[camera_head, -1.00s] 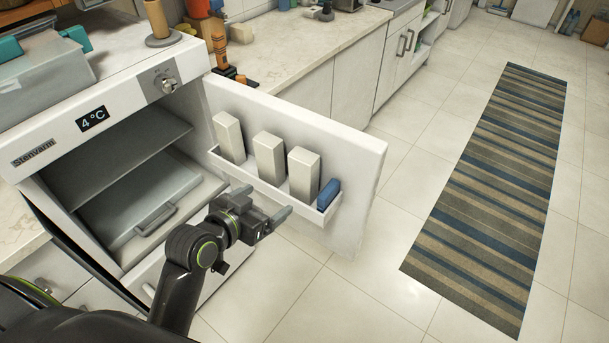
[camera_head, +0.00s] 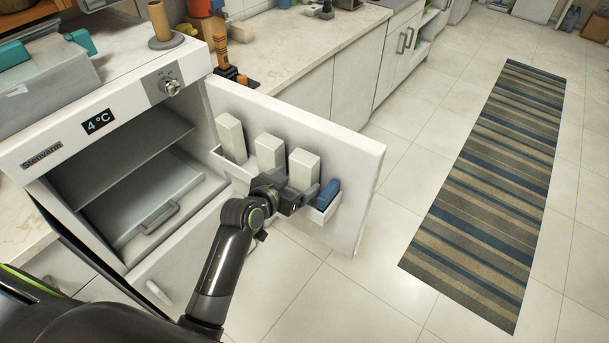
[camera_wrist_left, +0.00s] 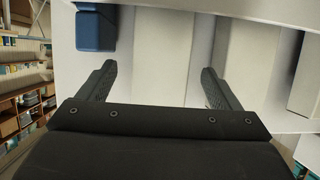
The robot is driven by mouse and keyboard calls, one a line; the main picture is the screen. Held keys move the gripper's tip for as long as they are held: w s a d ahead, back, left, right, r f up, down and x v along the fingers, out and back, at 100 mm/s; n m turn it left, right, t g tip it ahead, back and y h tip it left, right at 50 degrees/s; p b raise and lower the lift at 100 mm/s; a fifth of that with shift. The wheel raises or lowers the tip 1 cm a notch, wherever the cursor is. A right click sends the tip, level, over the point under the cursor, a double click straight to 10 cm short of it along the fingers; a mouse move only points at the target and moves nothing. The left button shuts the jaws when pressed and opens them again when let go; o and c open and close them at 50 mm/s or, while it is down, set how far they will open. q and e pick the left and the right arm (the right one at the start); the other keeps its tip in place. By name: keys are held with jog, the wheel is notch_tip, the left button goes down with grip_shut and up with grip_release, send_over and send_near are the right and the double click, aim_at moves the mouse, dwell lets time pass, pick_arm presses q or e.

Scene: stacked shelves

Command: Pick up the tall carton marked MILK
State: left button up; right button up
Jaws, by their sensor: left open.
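Three tall pale cartons stand upright in the open fridge door's shelf: left (camera_head: 230,137), middle (camera_head: 270,152) and right (camera_head: 304,167). No MILK marking is readable on any of them. My left gripper (camera_head: 299,193) is open in front of the right carton and hides its lower part. In the left wrist view that carton (camera_wrist_left: 162,55) fills the space between the two fingertips (camera_wrist_left: 158,70). I cannot tell how far the fingers reach alongside it. My right gripper is not in view.
A blue item (camera_head: 328,194) stands beside the right carton at the shelf's end; it also shows in the left wrist view (camera_wrist_left: 95,28). The fridge door (camera_head: 350,180) stands open. The floor to the right is clear around a striped rug (camera_head: 485,190).

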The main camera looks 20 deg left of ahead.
aim_at(300, 176)
pick_arm(q)
jog(key=shift+w+d+f+p, duration=0.1)
jog(key=shift+w+d+p, duration=0.1)
jog(key=shift+w+p, duration=0.35)
jog(key=x, duration=0.3)
jog(key=shift+p, duration=0.3)
jog(key=shift+w+f, duration=0.3)
jog(key=shift+w, duration=0.2)
jog(key=c, duration=1.4)
jog(key=shift+c, duration=0.4)
jog(key=shift+r, duration=0.2)
